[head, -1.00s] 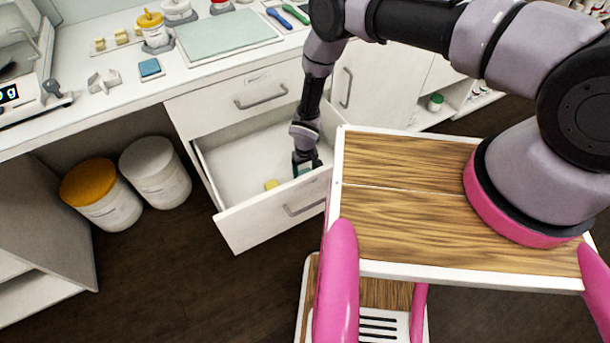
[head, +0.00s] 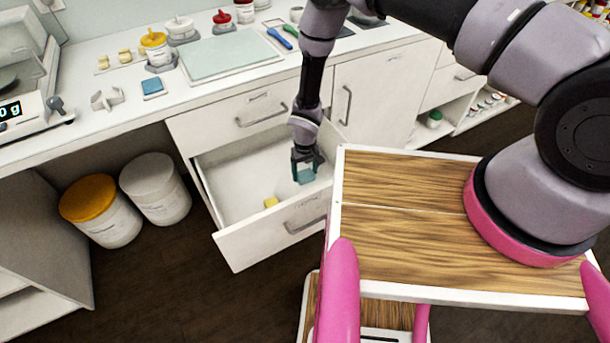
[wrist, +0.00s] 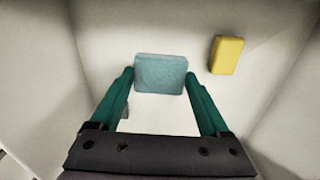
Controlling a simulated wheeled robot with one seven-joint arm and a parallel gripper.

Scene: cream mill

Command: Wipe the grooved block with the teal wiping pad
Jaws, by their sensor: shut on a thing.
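The teal wiping pad (head: 305,176) is between the fingers of my gripper (head: 306,169), inside the open drawer. In the wrist view the pad (wrist: 160,80) sits between the two green fingertips (wrist: 159,74), which are shut on its sides. The pad appears held above the drawer floor. A pale notched piece (head: 107,98) on the counter at the left may be the grooved block; its grooves are too small to make out.
A yellow block (head: 271,202) lies in the open drawer (head: 232,183), beside the pad in the wrist view (wrist: 227,55). The drawer walls surround my gripper. The counter above holds a blue pad (head: 153,87), a pale green mat (head: 230,57), a scale (head: 25,115) and capped jars (head: 155,48).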

